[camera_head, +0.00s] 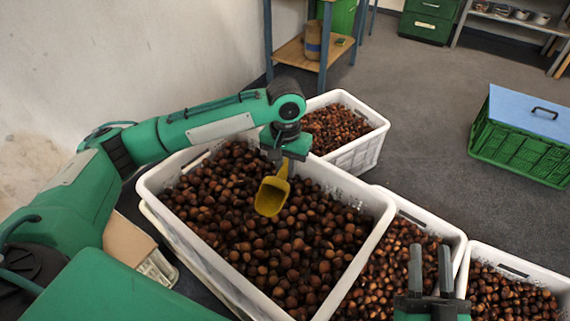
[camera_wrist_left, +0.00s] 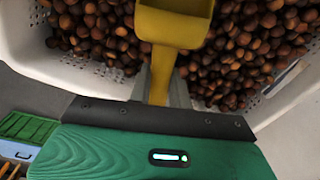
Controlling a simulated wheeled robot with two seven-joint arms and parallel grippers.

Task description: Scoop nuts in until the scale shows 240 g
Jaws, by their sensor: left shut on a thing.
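My left gripper (camera_head: 287,152) is shut on the handle of a yellow scoop (camera_head: 271,197), over the large white crate (camera_head: 386,210) of brown nuts (camera_head: 275,245). The scoop hangs tilted with its bowl downward, and I see no nuts in the bowl. Whether it touches the nuts is unclear. In the left wrist view the scoop (camera_wrist_left: 176,24) sits between the fingers, with nuts (camera_wrist_left: 240,60) around it. My right gripper (camera_head: 430,262) is at the bottom edge, fingers apart, with nothing seen between them. No scale or reading is in view.
Smaller white crates of nuts stand behind (camera_head: 365,152) and to the right (camera_head: 455,240) (camera_head: 490,250) of the large crate. A green crate with a blue lid (camera_head: 530,110) is on the floor at right. A wooden shelf (camera_head: 318,48) stands at the back. Open grey floor lies between.

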